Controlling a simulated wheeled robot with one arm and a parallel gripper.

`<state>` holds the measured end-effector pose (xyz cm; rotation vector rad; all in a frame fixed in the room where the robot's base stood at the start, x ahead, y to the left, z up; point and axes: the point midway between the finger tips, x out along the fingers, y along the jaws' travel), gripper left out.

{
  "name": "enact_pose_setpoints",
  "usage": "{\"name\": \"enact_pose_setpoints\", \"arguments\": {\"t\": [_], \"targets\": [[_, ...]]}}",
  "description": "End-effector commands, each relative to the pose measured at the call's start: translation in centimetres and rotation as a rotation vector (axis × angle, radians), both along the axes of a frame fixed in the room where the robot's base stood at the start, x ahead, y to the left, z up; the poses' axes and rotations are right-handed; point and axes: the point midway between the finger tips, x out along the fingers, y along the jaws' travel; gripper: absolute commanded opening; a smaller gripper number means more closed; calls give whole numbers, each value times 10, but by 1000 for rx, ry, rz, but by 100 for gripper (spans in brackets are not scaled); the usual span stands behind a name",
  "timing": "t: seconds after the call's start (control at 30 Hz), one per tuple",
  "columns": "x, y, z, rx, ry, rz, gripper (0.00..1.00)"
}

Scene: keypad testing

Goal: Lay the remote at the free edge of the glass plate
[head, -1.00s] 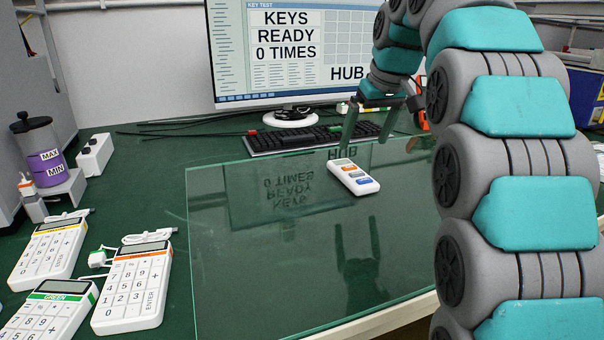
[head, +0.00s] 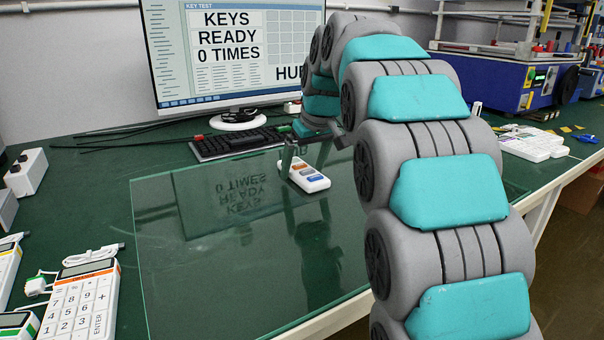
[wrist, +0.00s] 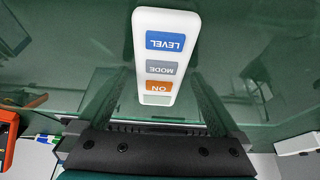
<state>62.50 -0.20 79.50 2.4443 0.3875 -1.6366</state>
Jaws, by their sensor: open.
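The remote (head: 306,176) is white with orange, grey and blue buttons. It lies flat on the glass plate (head: 185,280), near its back edge. It also shows in the wrist view (wrist: 179,21), marked LEVEL, MODE and ON. My gripper (wrist: 155,80) is open, with its dark fingers on either side of the remote's ON end and nothing gripped. Finger reflections show in the glass. The plate's front edge runs along the pale table edge; my arm covers its right part.
A keyboard (head: 238,142) and monitor (head: 236,50) stand behind the plate. White keypads (head: 80,300) lie at the left. A white device (head: 532,143) and blue machines (head: 510,80) are at the right. The glass left and in front of the remote is bare.

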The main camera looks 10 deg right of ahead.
Motion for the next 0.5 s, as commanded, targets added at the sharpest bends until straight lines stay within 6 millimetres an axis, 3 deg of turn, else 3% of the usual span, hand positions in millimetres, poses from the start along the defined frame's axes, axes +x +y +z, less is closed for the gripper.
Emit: {"name": "enact_pose_setpoints", "arguments": {"t": [0.23,0.5], "targets": [[1,0,-2,1,-2,0,99],[1,0,-2,1,-2,-1,68]]}}
